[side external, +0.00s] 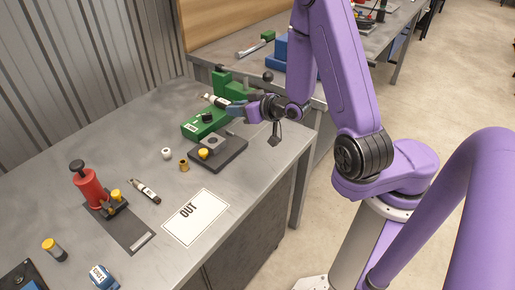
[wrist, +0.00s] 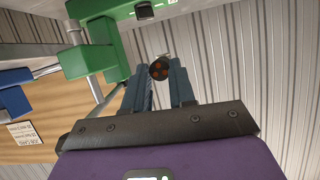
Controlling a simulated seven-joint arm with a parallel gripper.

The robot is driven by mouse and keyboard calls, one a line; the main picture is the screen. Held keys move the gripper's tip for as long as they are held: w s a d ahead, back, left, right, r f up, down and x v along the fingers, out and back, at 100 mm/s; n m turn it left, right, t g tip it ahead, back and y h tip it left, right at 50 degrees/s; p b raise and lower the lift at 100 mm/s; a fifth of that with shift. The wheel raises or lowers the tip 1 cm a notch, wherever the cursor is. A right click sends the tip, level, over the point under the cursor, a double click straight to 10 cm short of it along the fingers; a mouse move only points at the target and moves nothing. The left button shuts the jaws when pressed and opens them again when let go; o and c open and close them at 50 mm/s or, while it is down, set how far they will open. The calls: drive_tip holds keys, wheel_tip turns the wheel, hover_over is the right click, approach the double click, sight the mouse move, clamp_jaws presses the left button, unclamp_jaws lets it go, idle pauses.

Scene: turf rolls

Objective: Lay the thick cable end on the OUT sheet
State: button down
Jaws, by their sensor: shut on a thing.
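My gripper (side external: 236,110) is above the far part of the bench, by the green machine, with its fingers pointing left. It is shut on the thick cable end (side external: 214,100), a short piece with white and black parts. In the wrist view the cable end (wrist: 159,71) shows end-on between the fingertips, black with reddish cores. The OUT sheet (side external: 210,210), white with black letters, lies flat near the bench's front edge, well apart from the gripper. Its visible surface is bare.
A green machine (side external: 192,128) and a dark block with a grey fixture (side external: 213,142) are below and beside the gripper.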

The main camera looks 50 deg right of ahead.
drive_tip(key=shift+s+d+f, duration=0.2)
drive_tip(key=shift+s+f, duration=0.25)
drive_tip(key=shift+s, duration=0.4)
drive_tip(key=shift+s+d+f, duration=0.15)
drive_tip(key=shift+s+f, duration=0.35)
drive_tip(key=shift+s, duration=0.3)
drive_tip(key=shift+s+d+f, duration=0.2)
drive_tip(key=shift+s+f, duration=0.25)
drive_tip(key=shift+s, duration=0.4)
drive_tip(key=shift+f, duration=0.1)
drive_tip(key=shift+f, duration=4.7)
drive_tip(key=shift+f, duration=0.15)
drive_tip(key=c, duration=0.9)
unclamp_jaws()
drive_tip(key=shift+c, duration=0.2)
